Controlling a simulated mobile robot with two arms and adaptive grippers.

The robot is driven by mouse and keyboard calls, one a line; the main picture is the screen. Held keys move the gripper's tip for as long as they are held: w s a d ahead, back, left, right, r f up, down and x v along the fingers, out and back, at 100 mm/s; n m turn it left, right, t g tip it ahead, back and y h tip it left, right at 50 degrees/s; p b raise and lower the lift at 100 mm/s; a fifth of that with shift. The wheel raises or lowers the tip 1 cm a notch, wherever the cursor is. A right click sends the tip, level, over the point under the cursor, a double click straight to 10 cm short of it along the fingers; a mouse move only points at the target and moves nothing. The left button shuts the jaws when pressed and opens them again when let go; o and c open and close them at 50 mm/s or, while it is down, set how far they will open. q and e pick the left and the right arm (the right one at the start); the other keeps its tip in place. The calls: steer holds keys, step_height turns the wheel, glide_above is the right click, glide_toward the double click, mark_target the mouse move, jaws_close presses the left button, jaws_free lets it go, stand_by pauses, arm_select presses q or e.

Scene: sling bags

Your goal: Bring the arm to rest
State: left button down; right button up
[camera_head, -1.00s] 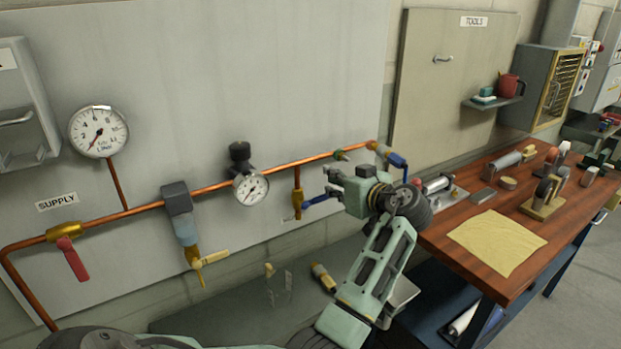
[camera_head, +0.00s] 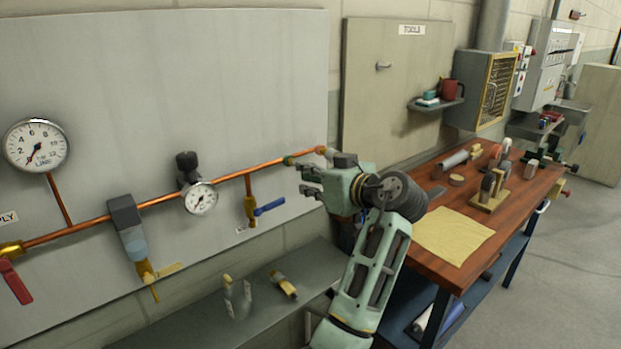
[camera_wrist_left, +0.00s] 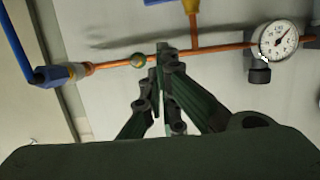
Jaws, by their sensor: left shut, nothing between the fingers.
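My left arm (camera_head: 375,255) rises from the bottom of the head view, its green links bent at a dark round joint. My left gripper (camera_head: 302,180) points left toward the wall panel, close to the right end of the copper pipe in the picture. In the left wrist view the fingers (camera_wrist_left: 160,75) are together and hold nothing. The pipe shows behind the fingertips there; I cannot tell the exact gap between them. My right gripper is not in view.
A copper pipe (camera_head: 80,232) with gauges and a blue-handled valve (camera_head: 268,207) runs along the panel. A grey shelf (camera_head: 215,325) below holds small fittings. The wooden workbench (camera_head: 430,262) with a yellow cloth (camera_head: 452,238) and tools stands right of my arm.

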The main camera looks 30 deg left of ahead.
arm_select(q)
steer(key=s+d+f+m+h, duration=0.2)
steer(key=s+f+m, duration=0.15)
steer(key=f, duration=0.55)
steer(key=s+d+f+m+t+h, duration=0.1)
steer(key=s+f+m+h, duration=0.3)
steer(key=f, duration=0.6)
steer(key=s+d+f+m+h, duration=0.1)
steer(key=s+d+f+m, duration=0.1)
steer(key=s+f, duration=0.5)
steer(key=s+d+f+m+g+h, duration=0.1)
steer(key=s+d+f+m+h, duration=0.1)
steer(key=s+d+f+h, duration=0.3)
steer(key=s+d+f+m, duration=0.2)
steer(key=s+d+m, duration=0.15)
steer(key=s, duration=0.45)
steer(key=s+d+f+m+g+h, duration=0.1)
steer(key=s+d+f+h, duration=0.25)
steer(key=s, duration=0.25)
step_height(320, 180, down, 26)
steer(key=s+g, duration=0.1)
steer(key=s, duration=0.1)
steer(key=s+a+f+g, duration=0.1)
steer(key=s+a+f, duration=0.1)
steer(key=s+f, duration=1.4)
steer(key=shift+s+a+f+m+y, duration=0.15)
steer(key=shift+s+m+y, duration=0.2)
steer(key=shift+m+y, duration=0.1)
